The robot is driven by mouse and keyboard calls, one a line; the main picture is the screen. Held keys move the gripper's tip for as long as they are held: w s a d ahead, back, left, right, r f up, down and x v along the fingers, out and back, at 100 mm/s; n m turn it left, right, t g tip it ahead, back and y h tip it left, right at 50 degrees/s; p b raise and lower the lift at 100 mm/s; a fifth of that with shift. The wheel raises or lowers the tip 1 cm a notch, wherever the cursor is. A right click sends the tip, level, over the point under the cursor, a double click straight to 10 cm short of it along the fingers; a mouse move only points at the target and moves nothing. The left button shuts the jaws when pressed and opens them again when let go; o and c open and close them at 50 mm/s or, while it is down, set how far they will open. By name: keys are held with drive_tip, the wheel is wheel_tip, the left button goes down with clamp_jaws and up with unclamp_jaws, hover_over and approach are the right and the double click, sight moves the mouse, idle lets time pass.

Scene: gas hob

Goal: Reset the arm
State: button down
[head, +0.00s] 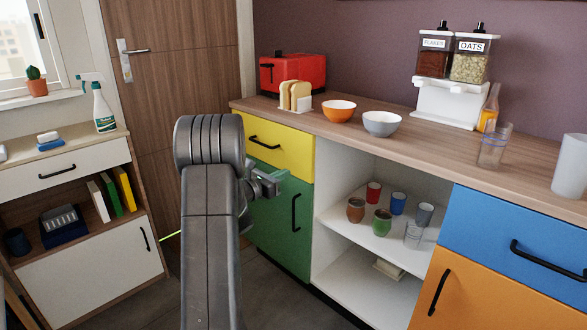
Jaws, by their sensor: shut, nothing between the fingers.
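My arm rises from the bottom of the head view, left of centre, and bends at a thick ribbed joint. My gripper (270,183) sticks out to the right behind the arm, partly hidden by it. It is shut and empty, in front of the yellow drawer (268,143) and the green cabinet door (279,215). I cannot tell from this view whether it touches them.
The wooden counter (400,138) holds a red toaster (293,73), a toast rack (295,97), an orange bowl (339,111), a white bowl (382,123) and a cereal dispenser (450,100). An open shelf (345,225) holds several cups. A low cabinet (95,280) stands at left. Doors and drawers look closed.

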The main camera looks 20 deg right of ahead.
sight(310, 161)
drive_tip(key=v, duration=0.3)
drive_tip(key=shift+s+a, duration=0.15)
drive_tip(key=shift+a, duration=0.25)
drive_tip(key=b+x, duration=0.1)
drive_tip(key=x, duration=1.1)
drive_tip(key=shift+d, duration=0.4)
drive_tip(key=shift+w+d, duration=0.35)
drive_tip(key=shift+d, duration=0.2)
